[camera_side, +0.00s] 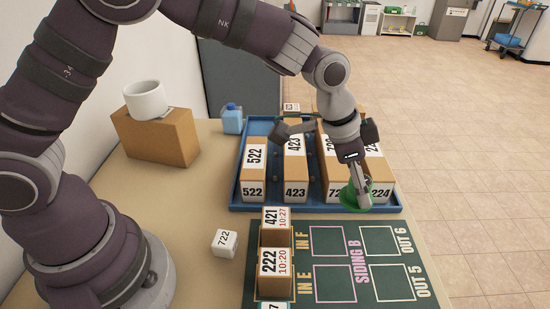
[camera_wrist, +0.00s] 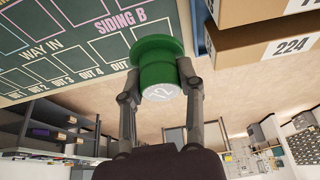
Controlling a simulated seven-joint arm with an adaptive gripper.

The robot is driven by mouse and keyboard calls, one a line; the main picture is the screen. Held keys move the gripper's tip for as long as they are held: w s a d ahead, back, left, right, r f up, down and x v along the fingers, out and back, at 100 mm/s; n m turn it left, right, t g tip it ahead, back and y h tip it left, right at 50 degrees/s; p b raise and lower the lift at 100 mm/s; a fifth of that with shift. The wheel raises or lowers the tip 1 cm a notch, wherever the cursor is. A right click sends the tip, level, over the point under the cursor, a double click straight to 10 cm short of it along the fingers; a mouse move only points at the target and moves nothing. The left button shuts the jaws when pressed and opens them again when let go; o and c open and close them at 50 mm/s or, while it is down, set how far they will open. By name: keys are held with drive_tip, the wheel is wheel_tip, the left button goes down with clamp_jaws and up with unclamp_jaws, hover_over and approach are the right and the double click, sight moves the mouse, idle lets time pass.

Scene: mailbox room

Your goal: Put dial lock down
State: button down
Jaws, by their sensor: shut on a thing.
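The dial lock (camera_side: 380,191) is green and round with a wide flange. In the wrist view the dial lock (camera_wrist: 158,62) shows a pale end face with a number, partly readable as 2. My gripper (camera_side: 360,190) is shut on it, one finger on each side, as the wrist view of my gripper (camera_wrist: 161,93) also shows. In the side view the lock appears over the front right part of the blue tray, in front of the box marked 224. Its height above the surface is hard to tell, and my gripper hides part of it.
The blue tray (camera_side: 300,208) holds several numbered cardboard boxes. The dark green board (camera_side: 340,238) in front has empty outlined squares and labels. Boxes 421 (camera_side: 276,218) and 222 (camera_side: 274,262) stand at its left. A white cube marked 722 (camera_side: 225,243) sits on the table.

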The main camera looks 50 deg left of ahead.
sight(352, 235)
wheel_tip(352, 235, down, 9)
drive_tip(key=shift+f, duration=0.15)
drive_tip(key=c, duration=0.7)
unclamp_jaws()
drive_tip(key=shift+f, duration=0.1)
drive_tip(key=s+a+r+n+t+y, duration=0.1)
drive_tip(key=s+a+r, duration=0.25)
drive_tip(key=r, duration=0.45)
drive_tip(key=s+a+r+n, duration=0.1)
drive_tip(key=s+a+r, duration=0.1)
drive_tip(key=a+r, duration=0.45)
drive_tip(key=s+a+r+n+y, duration=0.1)
drive_tip(key=s+a+r+n, duration=0.1)
drive_tip(key=s, duration=0.3)
drive_tip(key=s+a+r+n+t+y, duration=0.1)
drive_tip(key=s+a+r+n, duration=0.2)
drive_tip(key=s+a+n, duration=0.2)
drive_tip(key=shift+s+a+r, duration=0.2)
drive_tip(key=shift+s+r, duration=0.05)
drive_tip(key=shift+s, duration=0.2)
